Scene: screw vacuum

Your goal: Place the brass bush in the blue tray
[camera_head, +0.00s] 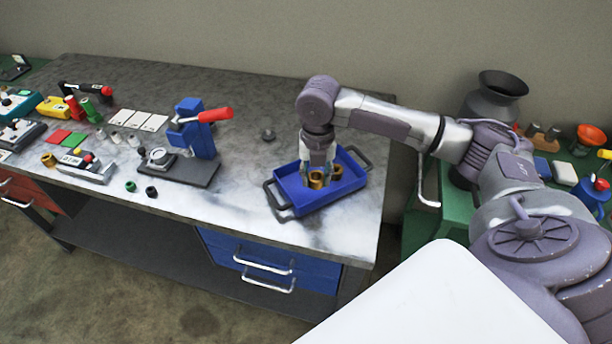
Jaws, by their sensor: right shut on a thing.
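The blue tray (290,192) with dark handles sits near the right end of the metal workbench. My right gripper (317,169) reaches down over the tray, shut on a brass bush (316,180). That bush is inside the tray's outline; I cannot tell whether it touches the floor of the tray. A second brass bush (337,172) is in the tray just to the right. Another brass-coloured ring (48,160) lies at the far left of the bench. My left gripper is not in view.
A blue press with a red handle (215,115) stands left of the tray on a dark base. Several small parts crowd the bench's left. A green bench (425,212) with a dark pot (492,97) is at right.

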